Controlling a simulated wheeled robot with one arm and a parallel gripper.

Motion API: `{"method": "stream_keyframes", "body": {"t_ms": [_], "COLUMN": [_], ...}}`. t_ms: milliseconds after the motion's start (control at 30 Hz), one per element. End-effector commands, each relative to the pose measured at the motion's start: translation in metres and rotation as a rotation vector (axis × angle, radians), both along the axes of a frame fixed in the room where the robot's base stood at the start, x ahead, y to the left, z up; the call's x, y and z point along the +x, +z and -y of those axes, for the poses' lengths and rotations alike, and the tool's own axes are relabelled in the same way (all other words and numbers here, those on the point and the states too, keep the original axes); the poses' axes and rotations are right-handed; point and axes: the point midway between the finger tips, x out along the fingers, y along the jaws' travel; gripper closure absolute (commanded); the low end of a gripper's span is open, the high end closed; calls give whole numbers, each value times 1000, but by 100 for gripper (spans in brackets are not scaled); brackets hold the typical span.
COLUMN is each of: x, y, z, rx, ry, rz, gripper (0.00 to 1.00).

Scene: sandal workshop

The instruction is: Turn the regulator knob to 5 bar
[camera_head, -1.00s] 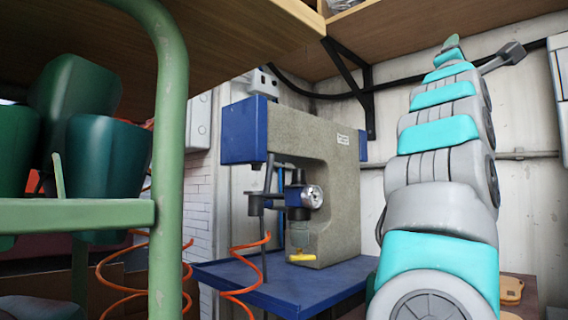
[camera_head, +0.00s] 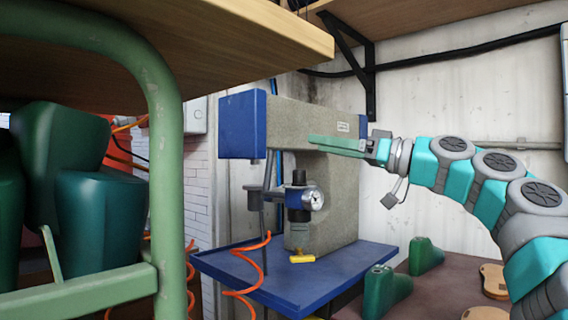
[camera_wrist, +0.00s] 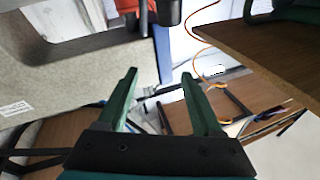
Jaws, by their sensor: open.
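The regulator is mounted at the front of a grey and blue press. Its black knob (camera_head: 299,177) stands upright above a round gauge (camera_head: 313,198), whose reading is too small to make out. My gripper (camera_head: 312,141) reaches in from the right in the head view, in front of the press body and above and right of the knob, apart from it. In the wrist view my gripper (camera_wrist: 158,76) shows two green fingers spread with nothing between them. A dark cylindrical part shows at the top there; I cannot tell if it is the knob.
The press (camera_head: 328,125) stands on a blue table (camera_head: 275,285). An orange coiled hose (camera_head: 262,262) hangs before it. A green rack post (camera_head: 168,200) and a wooden shelf (camera_head: 215,30) are close at left. Green shoe lasts (camera_head: 425,257) stand at right.

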Motion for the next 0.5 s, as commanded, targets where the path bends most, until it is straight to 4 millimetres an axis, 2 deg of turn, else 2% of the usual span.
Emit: {"method": "stream_keyframes", "body": {"t_ms": [100,200,367,500], "x": [-7,-11,-10,-4], "y": [-33,-51,-57,-56], "z": [-6,-9,-20,-39], "rx": [-149,-217,-240,-237], "ry": [45,70,80,77], "rz": [86,128,143,142], "gripper": [32,32,32,32]}}
